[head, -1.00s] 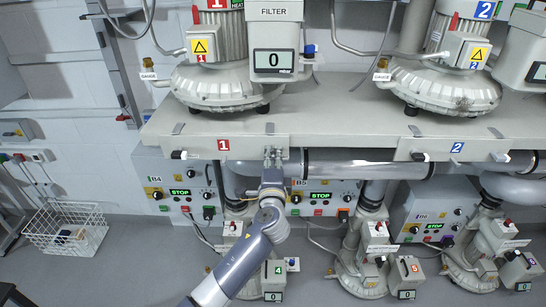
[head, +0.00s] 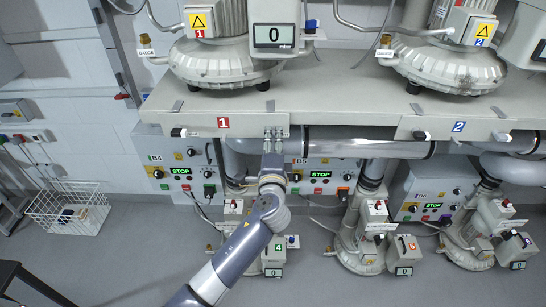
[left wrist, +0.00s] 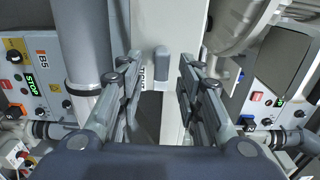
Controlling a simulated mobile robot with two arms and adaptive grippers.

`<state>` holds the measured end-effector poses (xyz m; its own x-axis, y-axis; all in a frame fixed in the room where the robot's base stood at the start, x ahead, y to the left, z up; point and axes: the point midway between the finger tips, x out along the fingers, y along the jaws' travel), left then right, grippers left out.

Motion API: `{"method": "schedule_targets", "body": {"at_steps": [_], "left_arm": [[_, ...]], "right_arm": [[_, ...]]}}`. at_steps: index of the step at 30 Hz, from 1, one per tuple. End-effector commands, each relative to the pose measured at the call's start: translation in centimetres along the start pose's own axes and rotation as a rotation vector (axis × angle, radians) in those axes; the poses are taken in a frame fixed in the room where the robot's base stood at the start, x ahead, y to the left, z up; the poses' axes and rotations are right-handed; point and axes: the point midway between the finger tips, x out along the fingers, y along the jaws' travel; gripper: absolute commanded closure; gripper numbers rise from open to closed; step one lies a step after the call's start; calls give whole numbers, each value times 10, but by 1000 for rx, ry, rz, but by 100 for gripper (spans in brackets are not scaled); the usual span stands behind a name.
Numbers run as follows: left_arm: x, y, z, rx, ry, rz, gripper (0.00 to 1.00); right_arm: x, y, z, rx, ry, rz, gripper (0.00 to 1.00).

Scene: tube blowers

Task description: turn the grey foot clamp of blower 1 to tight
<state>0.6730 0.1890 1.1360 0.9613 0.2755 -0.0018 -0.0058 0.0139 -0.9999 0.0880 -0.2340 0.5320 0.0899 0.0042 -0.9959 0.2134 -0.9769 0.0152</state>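Blower 1 (head: 215,62) is the grey machine with the red 1, on the shelf at the upper left of the head view. My left gripper (head: 273,137) is at the shelf's front edge, right of the red 1 plate. In the left wrist view, a small upright grey clamp lever (left wrist: 161,61) stands on the pale shelf edge, beside a partly hidden printed label. The open fingers of my left gripper (left wrist: 160,66) lie on either side of it, with gaps. In the head view my gripper covers that spot. My right gripper is not in view.
A black-ended clamp (head: 180,132) sits further left on the shelf edge (head: 340,118). A thick grey pipe (head: 365,142) runs just below the edge. Control boxes with STOP displays (head: 180,171) and small blowers (head: 360,245) stand below. A wire basket (head: 68,208) is on the floor left.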

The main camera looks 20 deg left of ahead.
Motion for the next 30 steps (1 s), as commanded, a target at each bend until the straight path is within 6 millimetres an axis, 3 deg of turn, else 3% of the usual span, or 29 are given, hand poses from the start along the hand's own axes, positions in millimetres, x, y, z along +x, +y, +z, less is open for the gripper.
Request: {"method": "schedule_targets", "body": {"at_steps": [6, 12, 18, 30], "left_arm": [[-48, 1, 0, -1, 1, 2, 67], [-79, 1, 0, 2, 0, 2, 67], [-91, 0, 0, 1, 0, 0, 67], [-91, 0, 0, 2, -1, 0, 67]], "right_arm": [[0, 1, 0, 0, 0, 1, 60], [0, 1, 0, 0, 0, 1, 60], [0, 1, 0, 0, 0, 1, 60], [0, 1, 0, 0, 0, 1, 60]]}}
